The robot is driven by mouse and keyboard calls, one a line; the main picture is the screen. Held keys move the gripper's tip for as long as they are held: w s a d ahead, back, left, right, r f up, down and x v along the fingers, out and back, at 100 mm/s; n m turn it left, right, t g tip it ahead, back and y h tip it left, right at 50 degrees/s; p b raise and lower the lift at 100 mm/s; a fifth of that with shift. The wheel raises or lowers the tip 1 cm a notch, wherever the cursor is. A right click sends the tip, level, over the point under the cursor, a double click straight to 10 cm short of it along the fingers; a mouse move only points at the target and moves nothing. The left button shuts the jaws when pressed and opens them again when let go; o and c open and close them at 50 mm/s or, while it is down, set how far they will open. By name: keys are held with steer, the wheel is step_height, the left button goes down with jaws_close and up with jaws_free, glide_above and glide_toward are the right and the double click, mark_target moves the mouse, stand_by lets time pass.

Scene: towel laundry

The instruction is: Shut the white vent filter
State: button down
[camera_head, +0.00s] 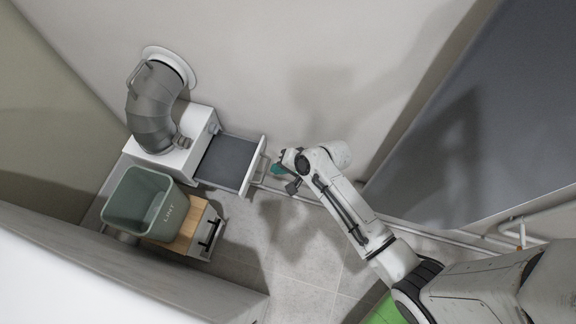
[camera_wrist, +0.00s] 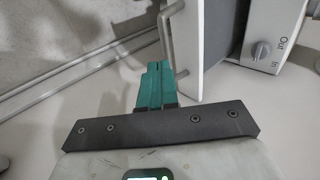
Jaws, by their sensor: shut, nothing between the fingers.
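The white vent filter box (camera_head: 176,160) stands on the left against the wall, below a grey duct. Its filter drawer (camera_head: 228,164) is pulled out to the right, with a grey screen inside a white frame. A bar handle (camera_head: 261,168) is on the drawer's white front; the handle also shows in the wrist view (camera_wrist: 163,36). My gripper (camera_head: 278,170), with teal fingers, is just right of the handle. In the wrist view my gripper (camera_wrist: 154,82) has its fingers together and empty, close to the drawer front. I cannot tell whether they touch it.
A grey-green lint bin (camera_head: 140,205) stands on a wooden-topped unit (camera_head: 190,232) in front of the box. The grey duct (camera_head: 152,108) rises to the wall. A knob (camera_wrist: 262,50) is on the box. A pipe runs along the wall's foot. The tiled floor is clear.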

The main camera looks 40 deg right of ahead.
steer(key=shift+x, duration=0.85)
steer(key=shift+a, duration=0.1)
steer(key=b, duration=0.2)
glide_toward(221, 157)
steer(key=x, duration=0.5)
steer(key=shift+s+d+f, duration=0.2)
steer(key=shift+f, duration=0.35)
steer(key=shift+w+a+r, duration=0.1)
steer(key=shift+w+a, duration=0.15)
steer(key=shift+w, duration=0.25)
steer(key=shift+r, duration=0.1)
